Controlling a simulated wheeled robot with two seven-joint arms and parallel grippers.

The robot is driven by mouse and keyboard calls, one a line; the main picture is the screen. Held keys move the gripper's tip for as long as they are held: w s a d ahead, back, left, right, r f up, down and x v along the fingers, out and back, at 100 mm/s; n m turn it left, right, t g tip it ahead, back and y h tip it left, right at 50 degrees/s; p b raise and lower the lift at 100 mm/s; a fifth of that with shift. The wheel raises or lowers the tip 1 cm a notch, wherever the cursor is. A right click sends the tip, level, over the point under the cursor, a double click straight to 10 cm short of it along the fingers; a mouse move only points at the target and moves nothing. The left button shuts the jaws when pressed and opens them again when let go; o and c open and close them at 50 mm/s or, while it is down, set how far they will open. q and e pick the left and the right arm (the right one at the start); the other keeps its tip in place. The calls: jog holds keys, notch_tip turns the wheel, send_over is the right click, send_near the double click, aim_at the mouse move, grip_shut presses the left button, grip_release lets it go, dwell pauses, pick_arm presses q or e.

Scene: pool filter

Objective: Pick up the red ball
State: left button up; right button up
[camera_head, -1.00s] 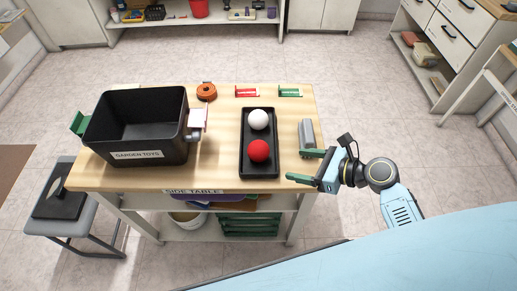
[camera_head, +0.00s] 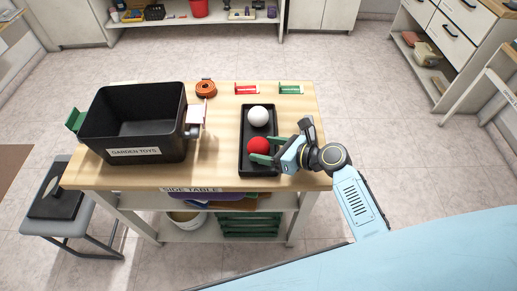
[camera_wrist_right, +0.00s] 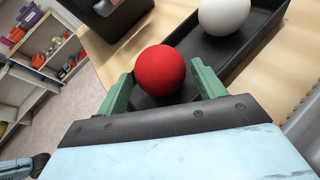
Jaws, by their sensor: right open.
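The red ball (camera_head: 262,154) lies in the near half of a black tray (camera_head: 243,135) on the side table. A white ball (camera_head: 258,116) lies in the tray's far half. My right gripper (camera_head: 256,158) is open at the red ball, with its green fingers reaching over the tray from the right. In the right wrist view the red ball (camera_wrist_right: 160,70) shows between the two finger tips (camera_wrist_right: 160,78), one on either side; I cannot tell whether they touch it. My left gripper is not in view.
A black bin labelled "GARDEN TOYS" (camera_head: 134,152) stands on the left of the table. An orange coil (camera_head: 206,89), a red item (camera_head: 247,88) and a green item (camera_head: 291,88) lie along the back edge. The wood between bin and tray is clear.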

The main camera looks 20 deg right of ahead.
aim_at(263, 143)
jog(key=shift+x, duration=0.8)
jog(key=c, duration=0.7)
jog(key=shift+r, duration=0.1)
notch_tip(263, 143, up, 10)
jog(key=p, duration=0.3)
jog(key=shift+p, duration=0.4)
